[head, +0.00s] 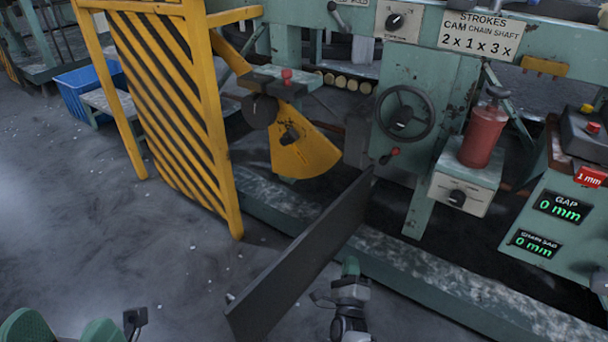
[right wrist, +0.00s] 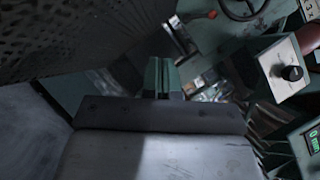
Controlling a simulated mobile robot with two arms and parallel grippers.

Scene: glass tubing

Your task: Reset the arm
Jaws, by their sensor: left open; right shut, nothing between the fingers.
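My right gripper (head: 350,266) is low in the middle of the head view, just right of a long dark flat bar (head: 300,265). In the right wrist view its two green fingers (right wrist: 161,74) are together with nothing between them. Two rounded green fingers of my left gripper (head: 61,328) show spread apart at the bottom left corner, cut off by the frame edge. A yellow sector-shaped piece (head: 305,153) hangs on the green machine (head: 405,75). The pictures do not make clear which part the task calls the arm.
A yellow and black striped guard (head: 175,100) stands left of the machine. A handwheel (head: 404,113), a red cylinder (head: 482,135) and a gap display (head: 562,207) are to the right. A blue crate (head: 88,88) is at the back left. The left floor is mostly clear.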

